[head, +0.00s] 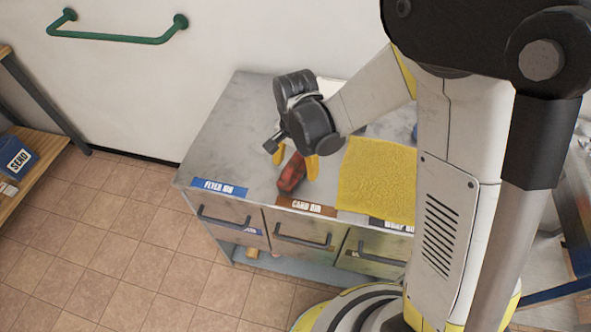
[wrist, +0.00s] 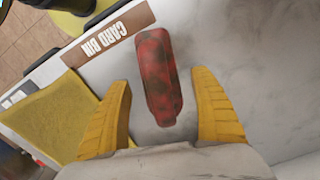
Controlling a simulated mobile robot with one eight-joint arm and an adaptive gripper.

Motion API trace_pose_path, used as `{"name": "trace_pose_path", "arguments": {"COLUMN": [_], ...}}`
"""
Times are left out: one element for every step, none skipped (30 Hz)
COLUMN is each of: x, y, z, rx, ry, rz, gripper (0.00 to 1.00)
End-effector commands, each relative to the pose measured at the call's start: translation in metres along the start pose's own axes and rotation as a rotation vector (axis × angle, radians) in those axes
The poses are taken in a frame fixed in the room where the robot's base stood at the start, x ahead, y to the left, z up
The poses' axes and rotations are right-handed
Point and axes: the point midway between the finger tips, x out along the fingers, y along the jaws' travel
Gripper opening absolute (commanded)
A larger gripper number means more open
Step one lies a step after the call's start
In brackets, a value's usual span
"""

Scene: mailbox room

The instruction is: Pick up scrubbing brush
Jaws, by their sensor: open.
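A red, dark-mottled object (head: 291,173), which looks like the scrubbing brush, lies on the grey cabinet top (head: 225,140) just behind the "CARD BIN" label. In the wrist view the red object (wrist: 159,75) lies lengthwise, its near end between my yellow fingertips. Its bristles are not visible. My gripper (head: 296,160) is open above the cabinet top, with its fingers close to the brush. In the wrist view my gripper (wrist: 164,100) shows a gap on both sides of the brush. I cannot tell the exact height of the fingertips.
A yellow cloth (head: 377,180) lies right of the brush. Labelled drawers with dark handles (head: 302,240) face the front. A green wall rail (head: 115,38) and a wooden shelf with a blue "SEND" box (head: 18,158) are at left. The cabinet top's left part is clear.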

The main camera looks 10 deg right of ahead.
Motion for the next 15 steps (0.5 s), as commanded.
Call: {"name": "trace_pose_path", "arguments": {"x": [0.0119,0.0153,0.0178,0.0186,0.0187,0.0181,0.0175,0.0173,0.0171,0.0171,0.0170,0.0170,0.0170,0.0170,0.0170], "y": [-0.0004,-0.0004,-0.0005,-0.0004,-0.0003,-0.0002,-0.0002,-0.0002,-0.0002,-0.0002,-0.0002,-0.0002,-0.0002,-0.0002,-0.0002], "z": [-0.0005,-0.0005,-0.0005,-0.0005,-0.0004,-0.0004,-0.0004,-0.0004,-0.0004,-0.0004,-0.0004,-0.0004,-0.0004,-0.0004,-0.0004], "rx": [0.000,0.000,0.000,0.000,0.000,0.000,0.000,0.000,0.000,0.000,0.000,0.000,0.000,0.000,0.000], "ry": [0.000,0.000,0.000,0.000,0.000,0.000,0.000,0.000,0.000,0.000,0.000,0.000,0.000,0.000,0.000], "rz": [0.000,0.000,0.000,0.000,0.000,0.000,0.000,0.000,0.000,0.000,0.000,0.000,0.000,0.000,0.000], "gripper": [0.73,0.73,0.73,0.73,0.73,0.73,0.73,0.73,0.73,0.71,0.62,0.50,0.40,0.31,0.19]}}
